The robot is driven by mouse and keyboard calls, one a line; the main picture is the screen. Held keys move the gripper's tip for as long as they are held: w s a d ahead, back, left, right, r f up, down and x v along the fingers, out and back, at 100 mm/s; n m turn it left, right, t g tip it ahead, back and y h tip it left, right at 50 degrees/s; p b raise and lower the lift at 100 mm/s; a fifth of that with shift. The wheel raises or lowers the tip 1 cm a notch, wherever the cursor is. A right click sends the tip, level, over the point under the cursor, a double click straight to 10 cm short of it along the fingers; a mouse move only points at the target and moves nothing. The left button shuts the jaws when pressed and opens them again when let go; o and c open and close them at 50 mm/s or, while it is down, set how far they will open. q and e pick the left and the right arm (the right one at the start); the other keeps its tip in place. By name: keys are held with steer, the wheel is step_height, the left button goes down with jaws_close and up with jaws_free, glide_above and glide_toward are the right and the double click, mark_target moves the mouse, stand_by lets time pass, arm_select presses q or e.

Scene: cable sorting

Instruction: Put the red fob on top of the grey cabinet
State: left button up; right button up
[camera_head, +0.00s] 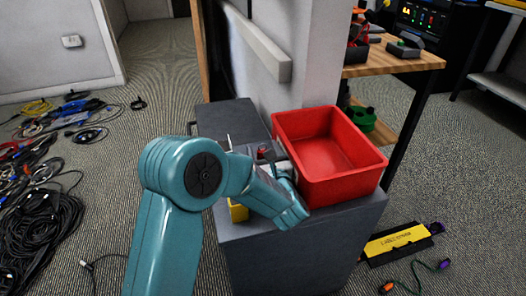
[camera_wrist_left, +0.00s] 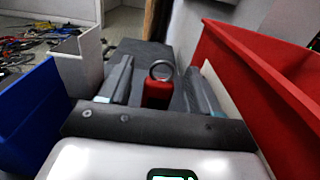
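The red fob (camera_wrist_left: 157,92) with its metal ring stands between the two fingers of my left gripper (camera_wrist_left: 158,80) in the left wrist view. A narrow gap shows on each side of the fob, so the gripper looks open around it. In the head view the fob (camera_head: 263,151) is a small red spot over the top of the grey cabinet (camera_head: 226,116), beside the red bin. My left gripper (camera_head: 264,158) is there too, mostly hidden behind my teal arm. Whether the fob touches the cabinet top is unclear. My right gripper is out of view.
A red bin (camera_head: 337,180) stands on the cabinet, right of my left gripper. A yellow object (camera_head: 238,211) is partly hidden by my arm. In the wrist view a blue container (camera_wrist_left: 28,120) and a white box (camera_wrist_left: 82,65) lie left. The cabinet's far top is clear.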

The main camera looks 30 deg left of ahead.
arm_select(q)
steer(key=shift+r+p, duration=0.2)
steer(key=shift+p, duration=0.1)
steer(key=shift+s+d, duration=0.15)
steer(key=shift+d, duration=0.15)
steer(key=p+v, duration=0.1)
steer(key=v, duration=1)
steer(key=shift+s+d, duration=0.15)
steer(key=shift+s, duration=0.05)
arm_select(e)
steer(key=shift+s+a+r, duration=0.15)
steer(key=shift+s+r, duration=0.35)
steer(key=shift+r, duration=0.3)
